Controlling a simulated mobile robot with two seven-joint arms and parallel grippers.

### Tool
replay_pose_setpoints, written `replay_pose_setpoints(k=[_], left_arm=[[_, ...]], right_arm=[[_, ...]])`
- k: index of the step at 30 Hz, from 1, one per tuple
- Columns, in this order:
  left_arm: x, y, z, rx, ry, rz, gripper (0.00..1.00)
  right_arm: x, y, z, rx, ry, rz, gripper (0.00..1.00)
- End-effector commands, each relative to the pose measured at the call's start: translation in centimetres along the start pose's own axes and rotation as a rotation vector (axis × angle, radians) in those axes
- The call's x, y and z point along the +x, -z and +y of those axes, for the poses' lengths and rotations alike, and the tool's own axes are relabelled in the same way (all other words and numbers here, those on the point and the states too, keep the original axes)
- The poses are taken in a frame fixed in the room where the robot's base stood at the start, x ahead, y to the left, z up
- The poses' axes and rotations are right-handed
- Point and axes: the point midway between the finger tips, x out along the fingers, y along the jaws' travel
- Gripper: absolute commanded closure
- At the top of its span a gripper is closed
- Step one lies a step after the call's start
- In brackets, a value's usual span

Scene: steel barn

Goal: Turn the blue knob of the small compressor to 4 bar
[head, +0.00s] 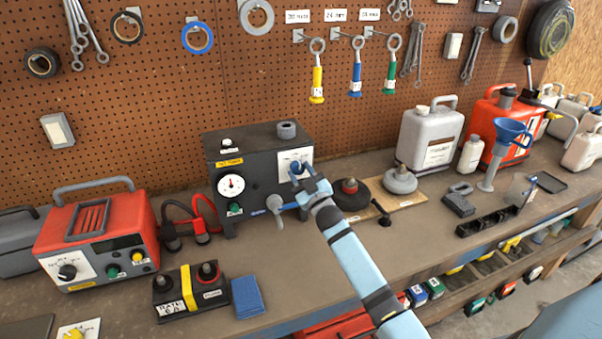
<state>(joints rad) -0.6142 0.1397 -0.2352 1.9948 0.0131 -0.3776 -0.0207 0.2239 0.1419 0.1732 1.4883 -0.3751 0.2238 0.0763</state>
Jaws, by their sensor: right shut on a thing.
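The small compressor (258,160) is a dark box on the bench in the middle of the head view. A round white gauge (231,186) is on the left of its front; its needle is too small to read. The blue knob (296,168) sits at the upper right of the front, before a white scale plate (286,158). My right gripper (301,179) reaches in from the lower right and is shut on the blue knob. Its fingers cover part of the knob and the plate, so the setting is hidden. My left gripper is not in view.
A grey fitting with a blue lever (286,207) sticks out low on the compressor's front, close beside my right gripper. A red charger (98,237) and a battery (187,290) stand left. A grey disc (400,180) and white jug (430,139) stand right. Bench front is mostly clear.

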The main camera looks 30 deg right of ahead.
Motion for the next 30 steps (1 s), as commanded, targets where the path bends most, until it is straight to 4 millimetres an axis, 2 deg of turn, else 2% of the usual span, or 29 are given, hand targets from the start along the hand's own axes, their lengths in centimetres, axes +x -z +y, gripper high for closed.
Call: replay_pose_setpoints(k=[12, 27, 28, 30], left_arm=[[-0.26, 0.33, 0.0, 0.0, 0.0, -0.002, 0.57], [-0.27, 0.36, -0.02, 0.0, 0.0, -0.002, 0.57], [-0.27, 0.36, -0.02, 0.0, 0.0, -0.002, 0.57], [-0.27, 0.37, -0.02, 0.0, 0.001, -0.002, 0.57]], right_arm=[[0.04, -0.02, 0.25, -0.162, 0.066, -0.002, 0.82], [0.06, 0.0, 0.27, -0.18, 0.072, -0.001, 0.82], [0.06, 0.0, 0.27, -0.179, 0.072, -0.001, 0.54], [0.06, 0.01, 0.27, -0.179, 0.072, -0.001, 0.38]])
